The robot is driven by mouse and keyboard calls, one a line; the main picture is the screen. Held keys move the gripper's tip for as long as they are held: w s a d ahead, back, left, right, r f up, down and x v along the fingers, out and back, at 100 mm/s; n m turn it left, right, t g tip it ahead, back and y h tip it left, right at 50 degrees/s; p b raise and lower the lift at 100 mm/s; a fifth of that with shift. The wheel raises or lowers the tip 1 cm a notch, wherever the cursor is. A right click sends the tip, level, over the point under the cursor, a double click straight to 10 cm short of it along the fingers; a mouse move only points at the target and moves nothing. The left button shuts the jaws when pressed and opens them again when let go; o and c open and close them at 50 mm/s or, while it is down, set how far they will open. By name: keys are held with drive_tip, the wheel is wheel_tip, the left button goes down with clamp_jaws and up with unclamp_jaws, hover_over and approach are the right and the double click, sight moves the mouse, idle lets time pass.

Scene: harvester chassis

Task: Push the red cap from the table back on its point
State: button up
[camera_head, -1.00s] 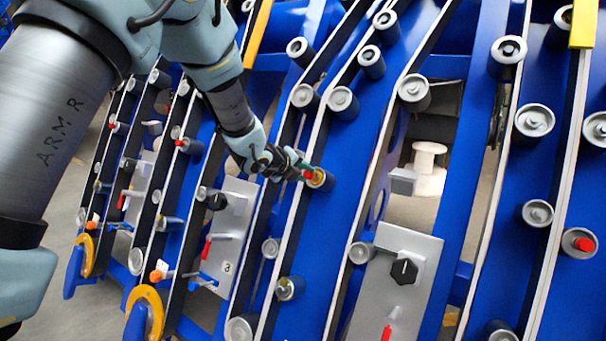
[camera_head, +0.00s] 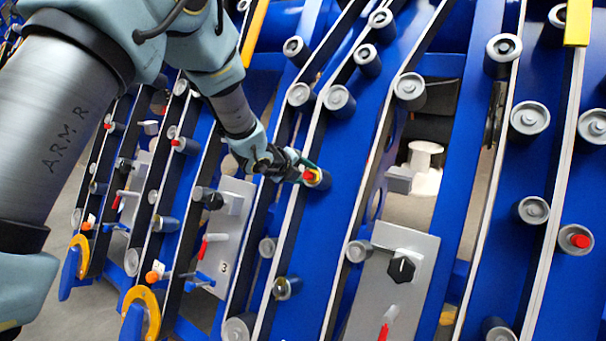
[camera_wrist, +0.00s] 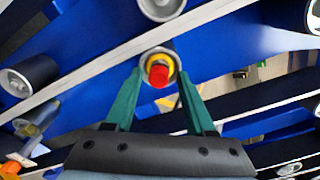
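A red cap (camera_head: 309,175) sits at a yellow ring on the end of a grey roller on the blue frame. It also shows in the wrist view (camera_wrist: 159,76), with the yellow ring (camera_wrist: 161,62) behind it. My gripper (camera_head: 304,171) is at this roller. In the wrist view its two teal fingers (camera_wrist: 159,72) stand apart, one on each side of the cap, with gaps visible. I cannot tell how firmly the cap sits. Another red cap (camera_head: 580,240) is on a roller at the right. No table shows.
Blue slanted beams with several grey rollers (camera_head: 529,119) surround my gripper. A grey panel with a black knob (camera_head: 401,269) and a red lever (camera_head: 384,331) stands below right. Another panel (camera_head: 231,212) is at lower left. A white spool (camera_head: 425,168) stands beyond the beams.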

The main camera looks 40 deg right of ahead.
drive_tip(key=shift+o, duration=0.6)
drive_tip(key=b+v, duration=0.1)
drive_tip(key=v, duration=0.9)
drive_tip(key=shift+a+r, duration=0.2)
drive_tip(key=shift+a, duration=0.15)
